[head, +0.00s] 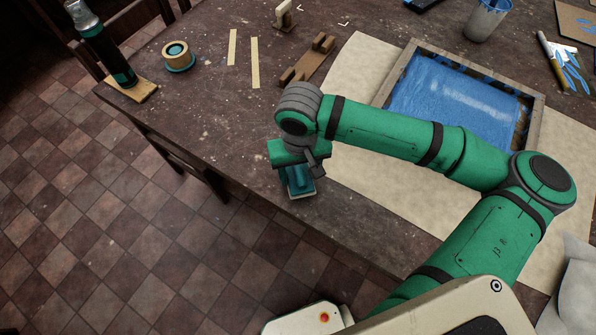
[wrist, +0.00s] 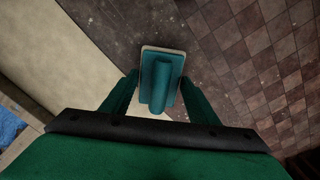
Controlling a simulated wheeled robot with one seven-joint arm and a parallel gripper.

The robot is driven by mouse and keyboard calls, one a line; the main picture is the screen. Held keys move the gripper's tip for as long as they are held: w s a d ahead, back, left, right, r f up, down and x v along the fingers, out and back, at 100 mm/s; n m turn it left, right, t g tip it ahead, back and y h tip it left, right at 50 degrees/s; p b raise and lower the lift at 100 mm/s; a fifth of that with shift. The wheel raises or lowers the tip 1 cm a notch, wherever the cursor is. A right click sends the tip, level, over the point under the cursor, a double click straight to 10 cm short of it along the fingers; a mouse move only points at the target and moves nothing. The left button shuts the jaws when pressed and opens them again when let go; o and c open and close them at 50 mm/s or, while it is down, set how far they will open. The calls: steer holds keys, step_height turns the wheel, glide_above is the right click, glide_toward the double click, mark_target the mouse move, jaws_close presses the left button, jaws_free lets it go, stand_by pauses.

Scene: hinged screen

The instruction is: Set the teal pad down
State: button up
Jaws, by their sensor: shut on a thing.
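The teal pad (head: 299,184) has a teal body with a raised grip and a pale base. It is at the table's front edge in the head view, under my gripper (head: 303,172). The screen's wooden frame (head: 537,125), with blue inside, lies flat at the right on a pale sheet (head: 345,165).
The dark table (head: 215,110) has bare room left of the pad, with tape strips (head: 255,62). A tape roll (head: 177,55), a green-black bottle (head: 105,45) and a wooden holder (head: 308,62) stand farther back. A cup (head: 487,20) is at the back right. Tiled floor drops off in front.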

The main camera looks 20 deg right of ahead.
mark_target(299, 173)
steer(key=shift+s+a+f, duration=0.1)
steer(key=shift+s+f, duration=0.15)
steer(key=shift+f, duration=0.2)
steer(key=shift+f, duration=0.15)
steer(key=o, duration=1.1)
step_height(299, 173, up, 12)
steer(key=shift+r, duration=0.2)
steer(key=shift+w, duration=0.1)
